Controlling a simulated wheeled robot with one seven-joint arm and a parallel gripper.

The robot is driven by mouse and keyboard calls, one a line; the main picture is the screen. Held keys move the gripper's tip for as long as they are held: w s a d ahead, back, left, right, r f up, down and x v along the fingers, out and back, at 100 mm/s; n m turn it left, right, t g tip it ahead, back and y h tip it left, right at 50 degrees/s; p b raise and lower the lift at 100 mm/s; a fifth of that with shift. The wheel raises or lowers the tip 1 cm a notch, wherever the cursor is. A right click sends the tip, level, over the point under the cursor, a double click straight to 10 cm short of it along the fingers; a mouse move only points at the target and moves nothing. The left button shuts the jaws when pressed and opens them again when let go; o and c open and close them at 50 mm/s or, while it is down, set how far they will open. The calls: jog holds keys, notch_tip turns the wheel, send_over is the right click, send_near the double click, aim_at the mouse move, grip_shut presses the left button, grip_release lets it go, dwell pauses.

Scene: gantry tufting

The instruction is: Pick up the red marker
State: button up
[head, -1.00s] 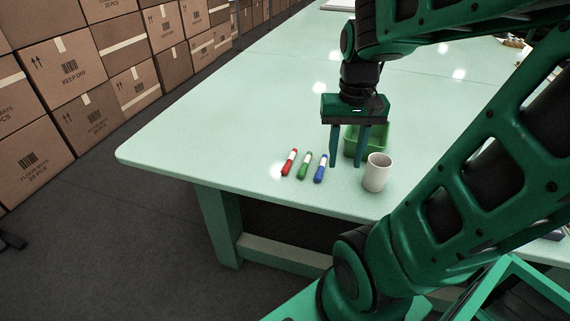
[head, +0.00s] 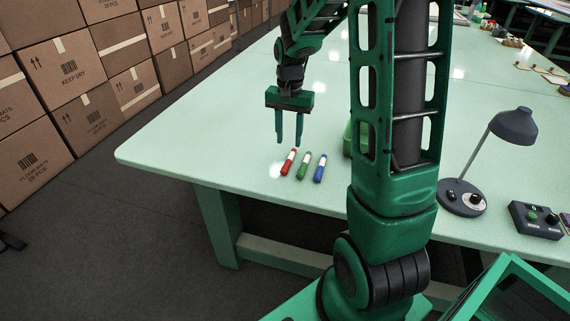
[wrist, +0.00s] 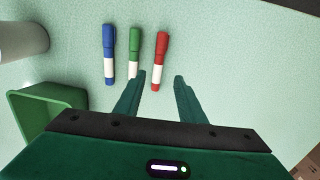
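The red marker (head: 288,162) lies on the pale green table, leftmost of three markers in the head view. It also shows in the wrist view (wrist: 160,60), red at its far part with a white band. My gripper (head: 288,143) is open and empty, above and just behind the red marker in the head view. In the wrist view its two fingertips (wrist: 158,80) are spread, with the red marker's near end between or just ahead of them. Its exact height over the table is hard to tell.
A green marker (head: 304,166) and a blue marker (head: 320,168) lie close beside the red one. A green bin (wrist: 50,108) and a white mug (wrist: 22,42) stand nearby. A lamp (head: 512,126) and a button box (head: 536,220) are at right. The table's left part is clear.

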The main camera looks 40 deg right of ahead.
aim_at(289, 159)
jog(key=shift+f, duration=0.85)
jog(key=shift+s+a+f, duration=0.1)
jog(key=shift+s+f, duration=0.1)
jog(key=shift+f, duration=1.15)
jog(key=shift+s+a+f, duration=0.1)
jog(key=shift+s+f, duration=0.1)
jog(key=shift+f, duration=1.15)
grip_shut()
